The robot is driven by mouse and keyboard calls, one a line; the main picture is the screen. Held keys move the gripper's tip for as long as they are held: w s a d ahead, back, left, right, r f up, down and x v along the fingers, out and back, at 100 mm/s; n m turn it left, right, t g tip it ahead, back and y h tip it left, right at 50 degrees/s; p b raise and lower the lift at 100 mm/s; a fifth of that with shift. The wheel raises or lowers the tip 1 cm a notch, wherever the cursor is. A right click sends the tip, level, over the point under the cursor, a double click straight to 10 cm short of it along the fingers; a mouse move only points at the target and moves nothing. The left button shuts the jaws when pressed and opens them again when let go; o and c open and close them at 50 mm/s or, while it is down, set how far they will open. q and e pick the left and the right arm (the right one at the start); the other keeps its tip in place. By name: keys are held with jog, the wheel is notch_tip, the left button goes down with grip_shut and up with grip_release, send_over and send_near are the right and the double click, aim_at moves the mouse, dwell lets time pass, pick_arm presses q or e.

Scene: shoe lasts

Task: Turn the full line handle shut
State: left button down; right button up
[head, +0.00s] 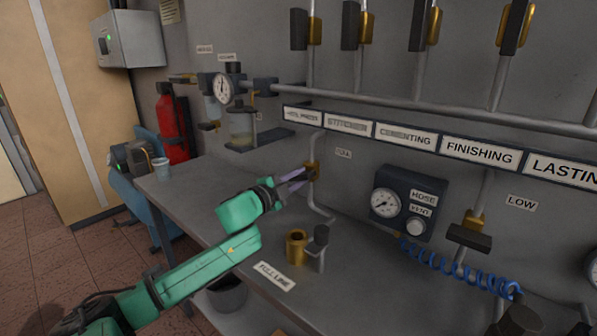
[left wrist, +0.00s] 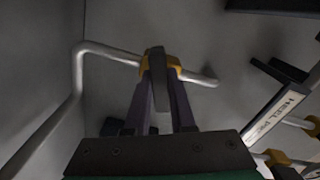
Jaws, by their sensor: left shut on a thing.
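My left gripper (head: 303,175) reaches over the bench to a small valve on a thin wall pipe. The valve has a brass body (head: 313,170), and a small label (head: 343,154) beside it is too blurred to read surely. In the left wrist view, the gripper (left wrist: 161,92) has its two purple fingers on either side of the dark grey handle (left wrist: 157,62) and is shut on it. The handle lies across the pipe (left wrist: 108,52) there, in front of the brass body (left wrist: 174,68). A FULL LINE sign (head: 275,277) lies on the bench. My right gripper is out of view.
A brass cup (head: 296,247) and a small stand (head: 320,247) are on the bench below the gripper. A gauge box (head: 403,203) is on the wall to the right, with a blue coiled hose (head: 450,272). Labelled line signs (head: 403,135) run above.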

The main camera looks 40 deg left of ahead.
pick_arm(q)
jog(key=m+p, duration=0.1)
jog(key=m, duration=0.3)
jog(key=shift+m, duration=0.4)
jog(key=shift+f, duration=0.1)
jog(key=c, duration=0.8)
grip_release()
jog(key=shift+o, duration=0.2)
jog(key=shift+s+p, duration=0.1)
jog(key=shift+p, duration=0.2)
jog(key=s+p, duration=0.1)
jog(key=s, duration=1.3)
jog(key=shift+s+d+p, duration=0.15)
jog(key=shift+p, duration=0.2)
